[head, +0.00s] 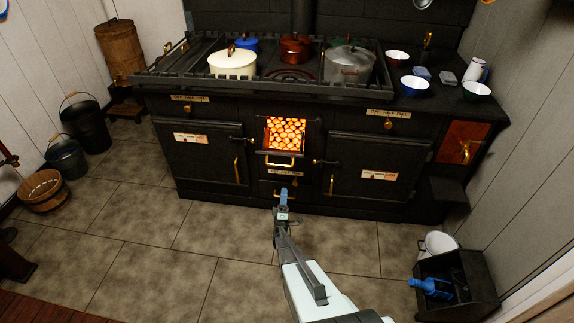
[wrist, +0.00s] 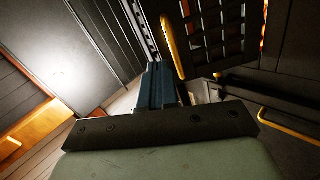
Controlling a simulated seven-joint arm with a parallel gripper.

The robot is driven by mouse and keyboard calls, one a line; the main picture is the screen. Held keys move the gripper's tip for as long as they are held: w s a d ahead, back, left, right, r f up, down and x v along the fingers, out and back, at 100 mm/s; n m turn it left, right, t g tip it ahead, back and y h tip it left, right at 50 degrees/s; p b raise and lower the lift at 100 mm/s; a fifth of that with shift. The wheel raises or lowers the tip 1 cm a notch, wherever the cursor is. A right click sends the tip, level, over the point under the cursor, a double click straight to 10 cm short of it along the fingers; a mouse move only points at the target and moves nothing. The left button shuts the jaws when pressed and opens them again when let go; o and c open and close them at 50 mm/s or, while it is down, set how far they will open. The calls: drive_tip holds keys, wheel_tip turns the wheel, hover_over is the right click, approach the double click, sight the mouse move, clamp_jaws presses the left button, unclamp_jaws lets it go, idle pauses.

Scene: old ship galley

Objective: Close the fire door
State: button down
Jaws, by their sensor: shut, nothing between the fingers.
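The fire door (head: 279,154) is at the middle of the black range and stands open, showing glowing orange coals (head: 287,131) above it. Its brass handle (head: 280,164) is along its outer, lower edge. My gripper (head: 284,190) is shut and empty, low in front of the range, just below the handle. In the wrist view the blue-grey fingers (wrist: 157,85) are together, beside the brass handle (wrist: 172,46) and the slotted dark door (wrist: 213,30). I cannot tell whether they touch the door.
Closed oven doors (head: 200,151) (head: 374,166) flank the firebox. Pots (head: 232,63) stand on the range top. A coal box (head: 470,281) with a blue bottle (head: 431,288) is at the lower right. Buckets (head: 86,126) stand at left. Tiled floor in front is clear.

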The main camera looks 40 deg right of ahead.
drive_tip(key=w+d+r, duration=0.3)
drive_tip(key=r, duration=0.2)
drive_tip(key=w+d+r+n, duration=0.1)
drive_tip(key=w+d+r, duration=0.1)
drive_tip(key=r, duration=0.4)
drive_tip(key=shift+w+d+n+h, duration=0.3)
drive_tip(key=shift+w+d, duration=0.1)
drive_tip(key=shift+d, duration=0.15)
drive_tip(key=shift+r, duration=0.1)
drive_tip(key=w+d+r+g+y, duration=0.1)
drive_tip(key=r, duration=0.1)
drive_tip(key=w+d+r+g+y, duration=0.1)
drive_tip(key=r, duration=0.2)
drive_tip(key=w+d+r+g+y, duration=0.1)
drive_tip(key=w+d+r, duration=0.1)
drive_tip(key=shift+w+d+r, duration=0.1)
drive_tip(key=shift+r, duration=0.1)
drive_tip(key=shift+w+d+r+g+y, duration=0.55)
drive_tip(key=shift+w+d+r, duration=0.1)
drive_tip(key=shift+w+d, duration=0.65)
drive_tip(key=shift+w+d+r+g+y, duration=0.5)
drive_tip(key=shift+w+d+r, duration=0.2)
drive_tip(key=shift+w+d, duration=0.55)
drive_tip(key=shift+w+d+r+g+y, duration=0.55)
drive_tip(key=shift+w+d+r, duration=0.1)
drive_tip(key=shift+w+d, duration=0.65)
